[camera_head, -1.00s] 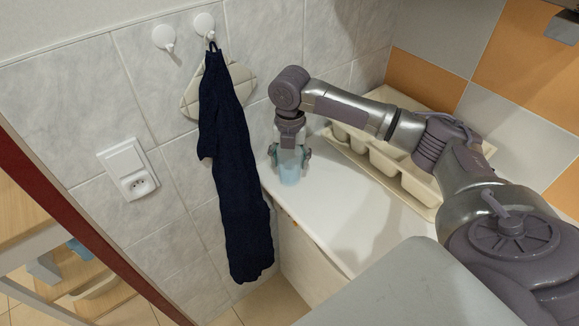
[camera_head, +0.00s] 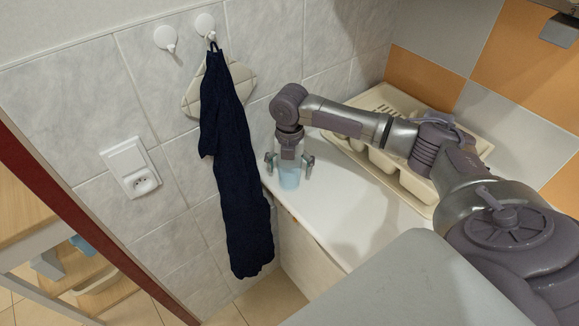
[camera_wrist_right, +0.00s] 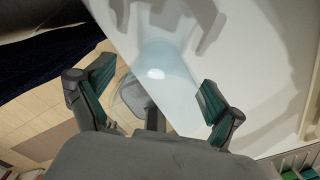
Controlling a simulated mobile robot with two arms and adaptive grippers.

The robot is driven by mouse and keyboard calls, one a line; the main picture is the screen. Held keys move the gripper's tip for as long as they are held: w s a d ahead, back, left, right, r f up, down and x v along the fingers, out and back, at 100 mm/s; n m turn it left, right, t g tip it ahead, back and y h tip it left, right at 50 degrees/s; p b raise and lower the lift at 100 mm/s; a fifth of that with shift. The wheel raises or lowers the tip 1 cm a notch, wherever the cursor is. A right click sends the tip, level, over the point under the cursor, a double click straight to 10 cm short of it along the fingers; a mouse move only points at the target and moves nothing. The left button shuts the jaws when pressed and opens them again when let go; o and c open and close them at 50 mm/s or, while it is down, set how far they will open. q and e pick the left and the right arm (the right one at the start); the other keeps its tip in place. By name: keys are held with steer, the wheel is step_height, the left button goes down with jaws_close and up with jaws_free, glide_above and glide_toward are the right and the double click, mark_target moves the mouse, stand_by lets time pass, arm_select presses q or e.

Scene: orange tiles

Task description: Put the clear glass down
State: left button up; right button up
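The clear glass (camera_head: 289,179), faintly blue, stands upright on the white counter (camera_head: 335,205) near its left end. It also shows in the right wrist view (camera_wrist_right: 165,68), beyond and between the fingers. My right gripper (camera_head: 289,164) points down over the glass. Its two fingers are spread wide, one on each side, with visible gaps to the glass. The teal finger pads in the right wrist view (camera_wrist_right: 155,98) are well apart and touch nothing. The glass's upper part is partly hidden by the gripper in the head view. My left gripper is not in view.
A cream dish rack (camera_head: 385,163) stands behind and right of the glass. A dark blue cloth (camera_head: 235,170) hangs from a wall hook just left of the counter edge. A wall socket (camera_head: 145,182) is farther left. The counter front is clear.

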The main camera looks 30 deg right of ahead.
step_height(320, 180, up, 12)
steer(key=b, duration=0.2)
steer(key=shift+r+b, duration=0.15)
steer(key=shift+b, duration=0.2)
stand_by(0.5)
